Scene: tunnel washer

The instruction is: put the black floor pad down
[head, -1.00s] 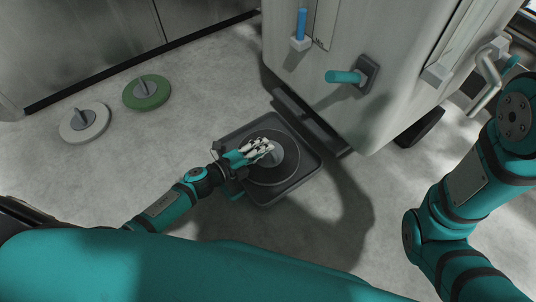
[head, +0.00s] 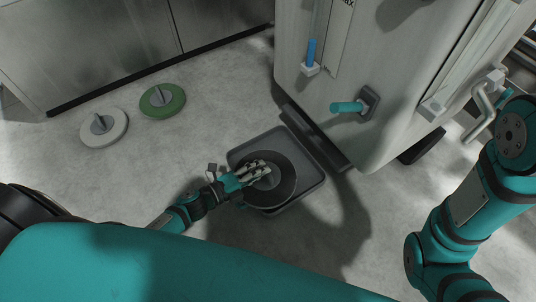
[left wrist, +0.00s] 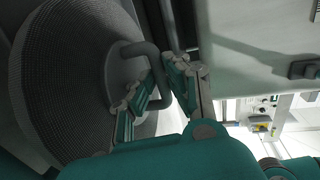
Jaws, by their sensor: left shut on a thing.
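The black floor pad (head: 284,192) is a dark round disc with a grey centre and handle. In the head view it shows over the square dark tray (head: 307,166) on the floor and overlaps the tray's near-left edge, seemingly raised above it. My left gripper (head: 262,168) is shut on the pad's handle. In the left wrist view the pad's ribbed dark face (left wrist: 62,85) fills the left side, and the grey bar handle (left wrist: 158,72) passes between my left fingers (left wrist: 163,88). My right arm is at the right of the head view; its gripper is out of frame.
A white pad (head: 113,135) and a green pad (head: 175,106) lie on the floor at the left, by a steel cabinet (head: 100,50). A pale wheeled machine (head: 375,55) with a teal handle (head: 345,107) stands close behind the tray. Floor left of the tray is clear.

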